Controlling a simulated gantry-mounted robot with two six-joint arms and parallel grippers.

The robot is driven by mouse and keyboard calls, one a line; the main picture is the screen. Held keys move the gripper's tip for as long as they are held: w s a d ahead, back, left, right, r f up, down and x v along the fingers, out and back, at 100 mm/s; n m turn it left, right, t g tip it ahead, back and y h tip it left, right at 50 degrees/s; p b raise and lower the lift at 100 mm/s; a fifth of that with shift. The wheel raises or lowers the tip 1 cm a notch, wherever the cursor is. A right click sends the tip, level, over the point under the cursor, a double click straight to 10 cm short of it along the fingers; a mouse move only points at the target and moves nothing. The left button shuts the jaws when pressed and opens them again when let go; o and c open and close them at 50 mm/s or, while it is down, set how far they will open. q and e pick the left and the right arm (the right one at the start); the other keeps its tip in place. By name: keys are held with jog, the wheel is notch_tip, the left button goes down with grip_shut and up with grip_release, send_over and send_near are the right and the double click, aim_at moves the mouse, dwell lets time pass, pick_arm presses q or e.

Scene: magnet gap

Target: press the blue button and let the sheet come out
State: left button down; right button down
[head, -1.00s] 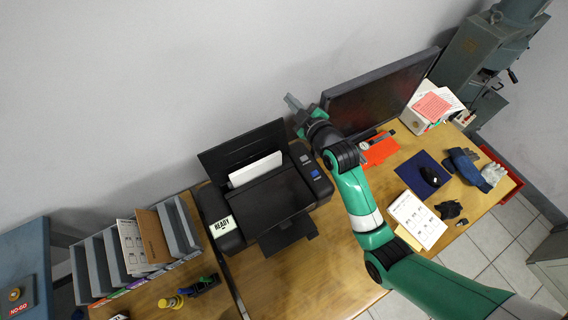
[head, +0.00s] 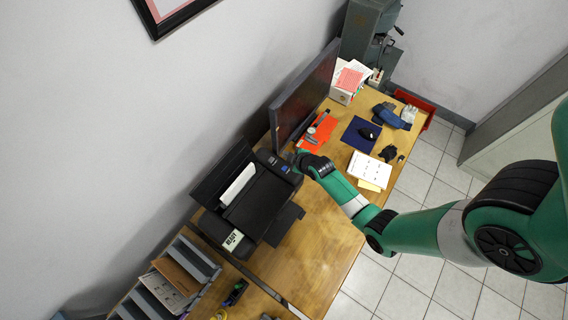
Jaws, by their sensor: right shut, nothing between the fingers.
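The black printer (head: 262,206) stands on the wooden desk with a white sheet (head: 238,184) upright in its rear feeder. Its front tray (head: 284,225) shows no sheet. The control panel at the printer's upper right corner has a small blue button (head: 285,169). My right gripper (head: 292,157) is shut and empty, right beside this panel. It is small here and partly hidden by its own wrist, so I cannot tell whether it touches the button. My left gripper is not in view.
A monitor (head: 305,95) stands close behind my right gripper. An orange folder (head: 317,132), a blue mat (head: 360,135) and papers (head: 370,170) lie on the right of the desk. A file rack (head: 195,258) stands left of the printer. The desk (head: 320,235) is clear in front.

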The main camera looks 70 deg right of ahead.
aim_at(284, 168)
jog(key=shift+f+b, duration=4.1)
jog(key=shift+f, duration=0.3)
jog(key=shift+f+b, duration=0.35)
jog(key=shift+f, duration=0.05)
